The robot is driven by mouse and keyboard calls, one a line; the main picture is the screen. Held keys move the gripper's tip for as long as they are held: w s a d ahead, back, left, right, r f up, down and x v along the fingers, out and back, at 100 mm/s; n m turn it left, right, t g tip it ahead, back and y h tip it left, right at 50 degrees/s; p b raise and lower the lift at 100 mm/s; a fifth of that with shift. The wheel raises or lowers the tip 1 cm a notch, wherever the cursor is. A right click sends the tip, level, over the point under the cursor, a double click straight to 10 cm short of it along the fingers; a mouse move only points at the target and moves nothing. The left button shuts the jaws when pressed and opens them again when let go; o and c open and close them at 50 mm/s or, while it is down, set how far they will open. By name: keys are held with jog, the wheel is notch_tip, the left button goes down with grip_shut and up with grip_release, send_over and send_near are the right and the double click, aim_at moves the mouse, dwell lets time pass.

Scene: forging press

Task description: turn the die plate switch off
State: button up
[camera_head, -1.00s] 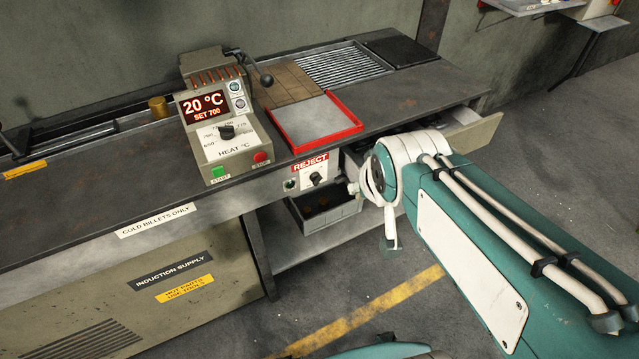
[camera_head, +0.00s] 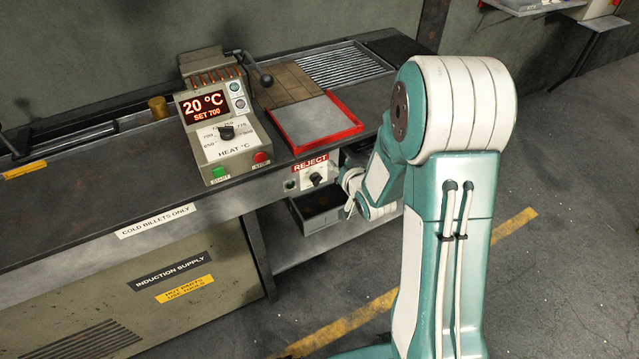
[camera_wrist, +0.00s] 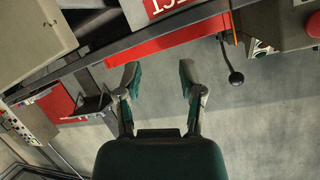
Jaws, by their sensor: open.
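No switch labelled die plate can be read in either view. A dark rotary switch (camera_head: 316,179) sits under the red REJECT label (camera_head: 310,164) on the bench front; its own marks are too small to read. In the wrist view, a grey control panel (camera_wrist: 30,123) with small controls stands at the far left, too small to read. My gripper (camera_wrist: 159,82) is open and empty in the wrist view, its two fingers apart over grey background, touching nothing visible.
The heater box (camera_head: 225,125) reads 20 °C, SET 700. A red-rimmed tray (camera_head: 352,131) lies right of it. A bin (camera_head: 325,213) stands below the bench. In the wrist view, a red bar (camera_wrist: 165,44) crosses above the fingers and a black ball-ended lever (camera_wrist: 236,77) hangs at right.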

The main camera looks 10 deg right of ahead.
notch_tip(320, 180, down, 7)
jog(key=m+t+y, duration=0.1)
jog(key=t+y, duration=0.1)
jog(key=m+t+y, duration=0.1)
jog(key=m+t, duration=0.1)
send_near(319, 184)
jog(key=x, duration=0.9)
jog(key=shift+w+a, duration=0.1)
jog(key=shift+w, duration=0.15)
grip_shut()
